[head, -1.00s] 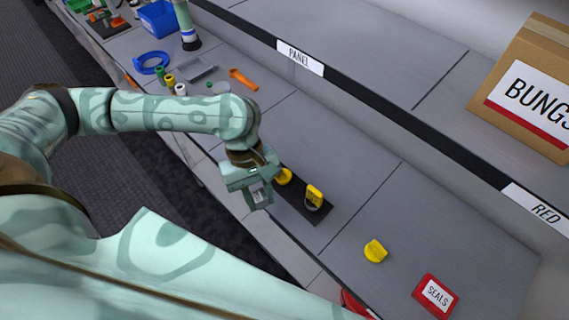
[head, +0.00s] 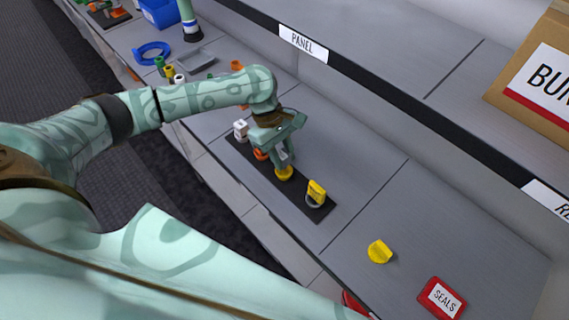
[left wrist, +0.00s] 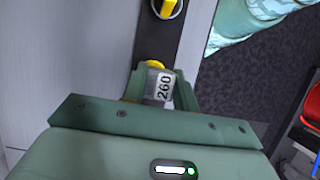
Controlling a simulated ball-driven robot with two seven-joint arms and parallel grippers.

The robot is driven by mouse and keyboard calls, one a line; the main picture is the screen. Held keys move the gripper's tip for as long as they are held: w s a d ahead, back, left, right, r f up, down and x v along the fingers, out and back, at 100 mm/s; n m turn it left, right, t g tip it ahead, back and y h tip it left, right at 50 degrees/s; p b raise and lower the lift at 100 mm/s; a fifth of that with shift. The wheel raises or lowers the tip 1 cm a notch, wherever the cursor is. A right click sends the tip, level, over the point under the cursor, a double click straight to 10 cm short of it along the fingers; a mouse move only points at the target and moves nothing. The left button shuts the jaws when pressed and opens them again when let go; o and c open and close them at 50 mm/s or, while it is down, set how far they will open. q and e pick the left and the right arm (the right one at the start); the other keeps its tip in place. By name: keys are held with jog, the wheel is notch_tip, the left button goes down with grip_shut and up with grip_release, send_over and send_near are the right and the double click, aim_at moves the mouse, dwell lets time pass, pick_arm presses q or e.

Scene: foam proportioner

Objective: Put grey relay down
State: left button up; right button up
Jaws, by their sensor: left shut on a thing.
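My left gripper (head: 284,157) is shut on the grey relay (head: 286,153), held over the dark strip on the bench. In the left wrist view the relay (left wrist: 158,87) sits between the fingers and shows a white label reading 260. A yellow part (head: 284,173) on the strip is just beside the relay in the head view; whether they touch I cannot tell. The relay's underside is hidden. My right gripper is not in view.
The dark strip (head: 322,220) also bears a white block (head: 240,129), an orange part (head: 260,154) and a yellow knob with a grey ring (head: 316,192). The bench behind the strip is clear.

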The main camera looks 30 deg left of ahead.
aim_at(284, 163)
pick_arm(q)
jog(key=shift+w+f, duration=0.25)
notch_tip(284, 163, down, 4)
jog(key=shift+r+b, duration=0.25)
jog(key=shift+b, duration=0.8)
jog(key=shift+w+r, duration=0.1)
jog(key=shift+r, duration=0.05)
jog(key=o, duration=1)
jog(key=shift+f, duration=0.2)
jog(key=shift+c, duration=0.2)
